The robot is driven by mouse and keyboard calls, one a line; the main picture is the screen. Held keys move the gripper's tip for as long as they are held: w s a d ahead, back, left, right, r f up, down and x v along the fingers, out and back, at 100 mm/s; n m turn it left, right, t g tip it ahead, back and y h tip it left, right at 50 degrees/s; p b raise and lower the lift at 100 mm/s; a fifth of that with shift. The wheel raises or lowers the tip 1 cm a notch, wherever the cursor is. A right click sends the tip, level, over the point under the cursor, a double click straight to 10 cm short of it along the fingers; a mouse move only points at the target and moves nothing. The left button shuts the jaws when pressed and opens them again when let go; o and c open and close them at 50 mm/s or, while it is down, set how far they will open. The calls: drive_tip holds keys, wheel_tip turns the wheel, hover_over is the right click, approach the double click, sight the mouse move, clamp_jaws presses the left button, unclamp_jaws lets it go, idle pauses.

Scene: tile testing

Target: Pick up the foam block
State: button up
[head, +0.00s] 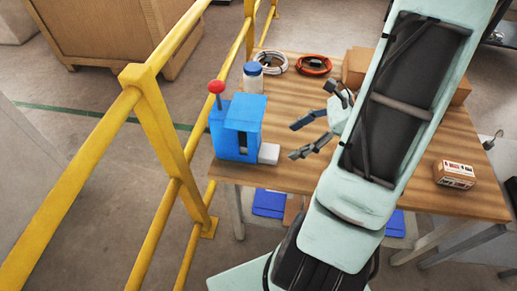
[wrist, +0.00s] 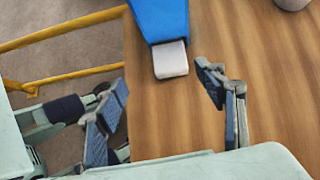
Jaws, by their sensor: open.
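A small pale grey-white block, which looks like the foam block (head: 268,154), lies on the wooden table near its front left edge. It sits right against the blue device (head: 236,125), and I cannot tell if they touch. It also shows in the wrist view (wrist: 171,62), at the end of the blue body. My gripper (head: 297,141) is open and empty, a little to the right of the block, its fingers pointing towards it. In the wrist view the two fingers (wrist: 161,80) are spread wide, with the block beyond the gap between them. Nothing hides the block there.
The blue device has a red knob (head: 216,87). Behind it stand a blue-lidded jar (head: 252,76) and cable coils (head: 313,65). A small printed box (head: 455,174) lies at the right. A yellow railing (head: 160,110) runs along the left. The table (head: 285,95) is bare around the gripper.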

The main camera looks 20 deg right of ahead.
sight(271, 151)
drive_tip(key=shift+m+t, duration=0.4)
drive_tip(key=w+f, duration=0.1)
drive_tip(key=a+f, duration=0.1)
drive_tip(key=f, duration=0.1)
drive_tip(key=w+f+b, duration=0.1)
drive_tip(key=shift+w+a+f, duration=0.25)
drive_tip(key=shift+w+f, duration=0.05)
drive_tip(key=shift+w, duration=0.05)
drive_tip(key=shift+b+x, duration=0.7)
drive_tip(key=shift+x, duration=2)
drive_tip(key=shift+s+a+r, duration=0.1)
drive_tip(key=shift+s+a, duration=0.05)
drive_tip(key=shift+c, duration=0.5)
drive_tip(key=c, duration=0.7)
